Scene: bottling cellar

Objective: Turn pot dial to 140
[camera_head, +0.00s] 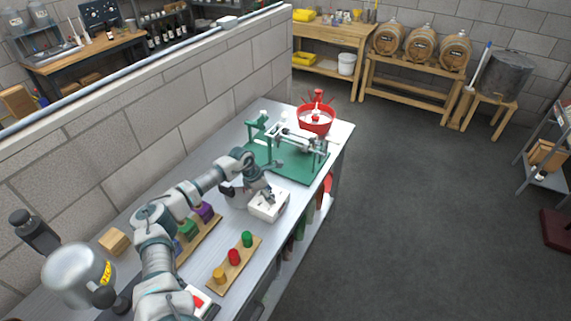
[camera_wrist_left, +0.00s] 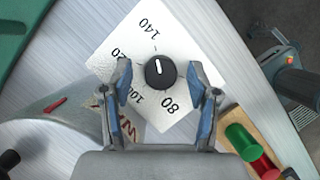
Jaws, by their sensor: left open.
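The dial is a round black knob (camera_wrist_left: 160,76) with a white pointer line on a white box (camera_wrist_left: 187,35). In the wrist view its numbers read 80, 100, 120 and 140. The pointer line points up the picture, close to the tick beside 140. My left gripper (camera_wrist_left: 160,88) is open, with one finger on each side of the knob. Gaps show between the fingers and the knob in this view. In the head view the white box (camera_head: 267,212) sits on the metal bench, with my left gripper (camera_head: 267,193) over it, partly hiding the knob. My right gripper is not in view.
A green-based fixture (camera_head: 285,165) and a red bowl (camera_head: 316,119) stand behind the box. A wooden rack (camera_head: 229,273) with coloured pegs lies in front. A block wall (camera_head: 170,125) runs along the bench's left side. Open floor lies to the right.

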